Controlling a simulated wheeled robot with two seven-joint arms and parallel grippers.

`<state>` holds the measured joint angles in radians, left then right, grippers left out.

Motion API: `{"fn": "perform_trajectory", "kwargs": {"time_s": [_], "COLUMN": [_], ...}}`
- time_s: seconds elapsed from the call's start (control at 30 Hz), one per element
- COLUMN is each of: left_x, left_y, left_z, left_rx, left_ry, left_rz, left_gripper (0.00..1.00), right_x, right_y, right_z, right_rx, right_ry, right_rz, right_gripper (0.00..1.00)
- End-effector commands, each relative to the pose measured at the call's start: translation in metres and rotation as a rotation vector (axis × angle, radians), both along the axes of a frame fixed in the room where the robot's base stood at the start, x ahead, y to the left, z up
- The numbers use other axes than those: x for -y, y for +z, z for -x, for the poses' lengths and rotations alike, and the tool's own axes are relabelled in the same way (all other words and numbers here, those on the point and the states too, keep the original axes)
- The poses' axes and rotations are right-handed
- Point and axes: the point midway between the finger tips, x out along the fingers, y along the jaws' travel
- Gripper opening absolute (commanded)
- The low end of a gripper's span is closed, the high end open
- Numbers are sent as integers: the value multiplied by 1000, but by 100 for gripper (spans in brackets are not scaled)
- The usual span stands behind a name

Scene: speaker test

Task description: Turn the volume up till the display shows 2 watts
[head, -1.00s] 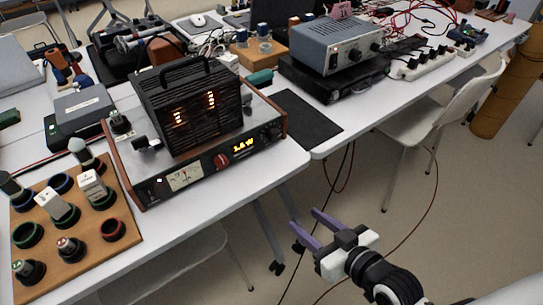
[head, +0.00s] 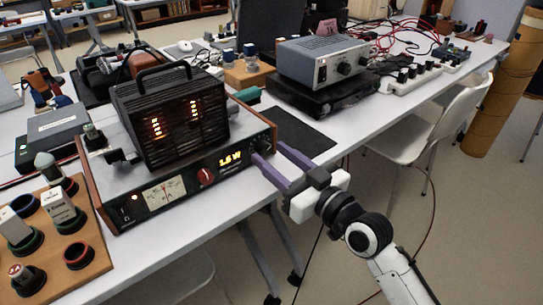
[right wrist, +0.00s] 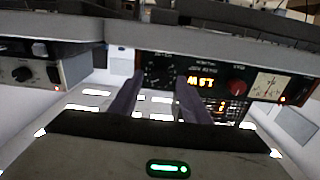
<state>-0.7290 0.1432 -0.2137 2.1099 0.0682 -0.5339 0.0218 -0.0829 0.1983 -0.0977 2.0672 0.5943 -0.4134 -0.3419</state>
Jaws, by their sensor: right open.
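The amplifier (head: 150,208) stands at the table's front edge, its black front panel facing me. Its amber display (head: 231,158) reads about 1.5 or 1.6 W; it also shows upside down in the right wrist view (right wrist: 202,82). A red knob (head: 205,177) sits left of the display. A dark knob (head: 264,146) is at the panel's right end, partly hard to make out; which knob is the volume is not legible. My right gripper (head: 270,153) is open and empty, its purple fingers pointing at the panel's right end. In the right wrist view its fingers (right wrist: 158,90) straddle the dark knob area. My left gripper is out of view.
A wooden board with valves and sockets (head: 95,262) lies left of the amplifier. A grey bench unit (head: 325,62) stands on a black box behind right. A dark mat (head: 300,132) lies right of the amplifier. A white chair (head: 415,140) is farther right.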

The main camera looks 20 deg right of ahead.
Motion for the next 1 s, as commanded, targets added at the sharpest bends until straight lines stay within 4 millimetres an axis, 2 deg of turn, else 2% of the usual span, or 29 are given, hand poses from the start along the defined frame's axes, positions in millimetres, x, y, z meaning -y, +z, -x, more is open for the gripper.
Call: {"fn": "perform_trajectory", "kwargs": {"time_s": [0.13, 0.4, 0.43, 0.67, 0.9, 1.0], "left_x": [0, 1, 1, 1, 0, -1], "left_y": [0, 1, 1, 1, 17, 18], "left_z": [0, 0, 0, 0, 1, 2], "left_rx": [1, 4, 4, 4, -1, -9], "left_ry": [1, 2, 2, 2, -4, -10], "left_rz": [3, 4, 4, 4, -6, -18], "left_gripper": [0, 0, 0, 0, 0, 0], "right_x": [-4, -5, -5, -5, -5, -5], "right_y": [0, 0, 0, 0, 5, 3], "right_z": [-10, -11, -11, -11, -11, -11], "right_rx": [1, -1, -1, -1, -28, -45], "right_ry": [1, 1, 1, 1, 2, 2], "right_rz": [1, 1, 1, 0, -66, -115], "right_gripper": [43, 43, 41, 2, 2, 2]}}
